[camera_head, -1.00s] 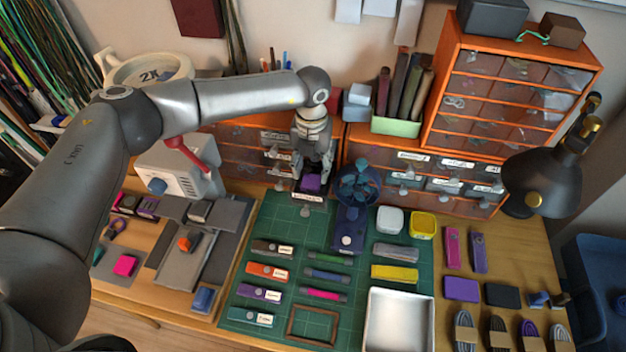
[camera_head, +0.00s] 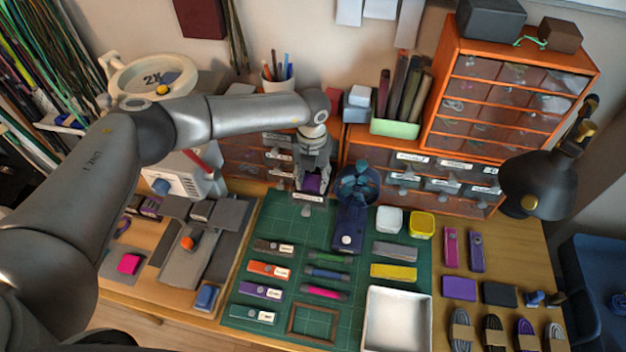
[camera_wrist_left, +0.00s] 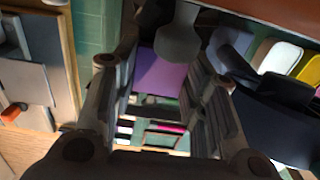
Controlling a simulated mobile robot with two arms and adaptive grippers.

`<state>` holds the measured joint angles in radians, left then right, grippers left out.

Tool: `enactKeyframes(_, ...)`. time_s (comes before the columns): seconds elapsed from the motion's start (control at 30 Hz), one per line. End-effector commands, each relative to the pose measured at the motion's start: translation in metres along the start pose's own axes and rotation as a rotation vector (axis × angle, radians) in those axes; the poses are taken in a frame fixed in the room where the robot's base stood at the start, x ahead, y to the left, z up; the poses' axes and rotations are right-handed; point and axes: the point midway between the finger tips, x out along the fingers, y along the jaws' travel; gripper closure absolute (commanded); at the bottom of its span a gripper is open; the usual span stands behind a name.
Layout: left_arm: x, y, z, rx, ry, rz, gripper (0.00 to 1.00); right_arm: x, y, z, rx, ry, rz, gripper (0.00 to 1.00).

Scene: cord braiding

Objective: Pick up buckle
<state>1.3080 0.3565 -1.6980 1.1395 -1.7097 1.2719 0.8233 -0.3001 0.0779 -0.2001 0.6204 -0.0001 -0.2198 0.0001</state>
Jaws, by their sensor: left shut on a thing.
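My left gripper (camera_head: 312,182) points down over a small open drawer (camera_head: 308,197) at the back of the green mat. It is shut on a purple piece that I take for the buckle (camera_head: 314,184). The fingers hide part of it, so its shape is unclear. In the left wrist view the purple piece (camera_wrist_left: 160,73) lies between the two dark fingers, below a grey rounded tab (camera_wrist_left: 178,42). Whether it is clear of the drawer floor I cannot tell. My right gripper is not in view.
A blue fan (camera_head: 352,215) stands close to the right of the gripper. The drawer cabinet (camera_head: 262,155) is behind it. A white tray (camera_head: 368,330), several tools and a brown frame (camera_head: 292,325) lie on the green mat (camera_head: 290,215). A black lamp (camera_head: 545,180) stands at the right.

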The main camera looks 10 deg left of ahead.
Motion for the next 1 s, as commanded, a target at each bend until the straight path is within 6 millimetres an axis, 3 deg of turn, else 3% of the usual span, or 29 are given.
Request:
enactKeyframes(0.17,-0.007,0.0,0.001,0.001,-0.003,-0.002,0.7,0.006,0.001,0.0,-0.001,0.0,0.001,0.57)
enactKeyframes(0.33,-0.029,0.0,0.002,0.001,-0.006,-0.002,0.7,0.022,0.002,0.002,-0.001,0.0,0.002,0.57)
enactKeyframes(0.7,-0.091,0.001,-0.053,0.004,-0.005,0.0,0.7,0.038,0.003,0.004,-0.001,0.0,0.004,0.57)
enactKeyframes(1.0,-0.114,0.0,-0.109,0.003,-0.002,-0.001,0.7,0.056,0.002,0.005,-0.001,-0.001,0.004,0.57)
